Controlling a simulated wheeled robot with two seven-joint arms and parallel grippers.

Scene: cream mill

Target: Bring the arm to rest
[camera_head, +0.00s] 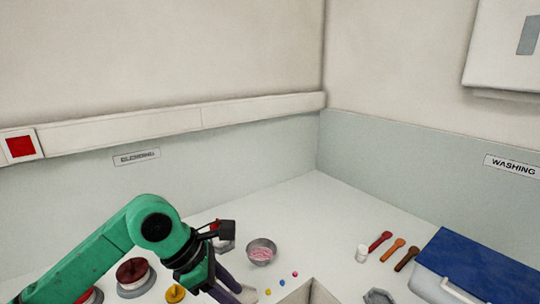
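My green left arm comes in from the lower left. Its gripper (232,292) points down at the bottom edge of the head view, above the white worktop (325,222). Its dark purple fingers run close to the frame edge, and their tips are not clear enough to show a gap or anything held. My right gripper is out of view.
A metal bowl (261,251) with pink contents stands right of my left gripper. Several small coloured balls, an open box (312,291), a white jar (362,253), three spoons (393,250) and a blue-lidded container (478,264) lie further right. Red-topped pots (133,272) stand left.

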